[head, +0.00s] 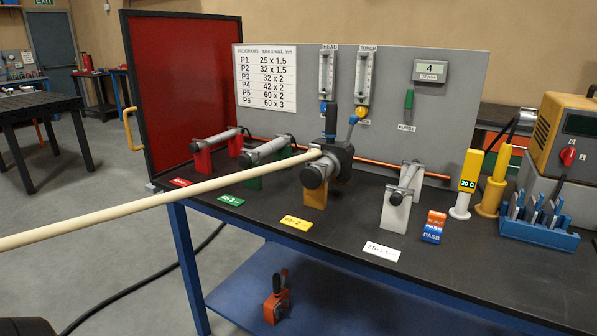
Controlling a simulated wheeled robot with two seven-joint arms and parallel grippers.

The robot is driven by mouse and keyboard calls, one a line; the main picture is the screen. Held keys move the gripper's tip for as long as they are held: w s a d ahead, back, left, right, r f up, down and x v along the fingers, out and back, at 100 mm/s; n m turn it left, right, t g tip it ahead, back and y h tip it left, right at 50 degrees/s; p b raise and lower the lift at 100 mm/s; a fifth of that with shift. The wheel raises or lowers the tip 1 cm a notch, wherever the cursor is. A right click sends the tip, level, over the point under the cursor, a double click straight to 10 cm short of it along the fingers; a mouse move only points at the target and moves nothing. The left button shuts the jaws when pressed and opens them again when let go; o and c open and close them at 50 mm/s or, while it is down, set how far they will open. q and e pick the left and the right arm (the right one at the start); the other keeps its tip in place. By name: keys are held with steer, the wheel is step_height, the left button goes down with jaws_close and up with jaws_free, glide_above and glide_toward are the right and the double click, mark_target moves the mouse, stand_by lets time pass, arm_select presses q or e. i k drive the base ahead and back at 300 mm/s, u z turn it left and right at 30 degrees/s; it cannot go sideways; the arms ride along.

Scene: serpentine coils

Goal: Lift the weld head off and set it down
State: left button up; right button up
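The dark grey weld head (343,158) sits at a tube joint above the yellow stand (315,194) on the bench. It has an upright black handle (331,121) and a blue-topped lever (352,124). A grey tube (314,175) end points toward me beneath it. A long pale rod or hose (160,202) runs from the left picture edge to the weld head; I cannot tell how it joins. Neither of my grippers is in view.
Red, green and white stands (396,211) hold other grey tubes. Blue rack (540,232), yellow posts (494,185) and orange machine (568,135) fill the right. An orange tool (276,303) with black handle rests on the blue lower shelf (340,300). The bench front (330,232) has some free room.

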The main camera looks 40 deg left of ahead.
mark_target(329, 142)
steer(key=k, duration=0.15)
steer(key=u, duration=1.4)
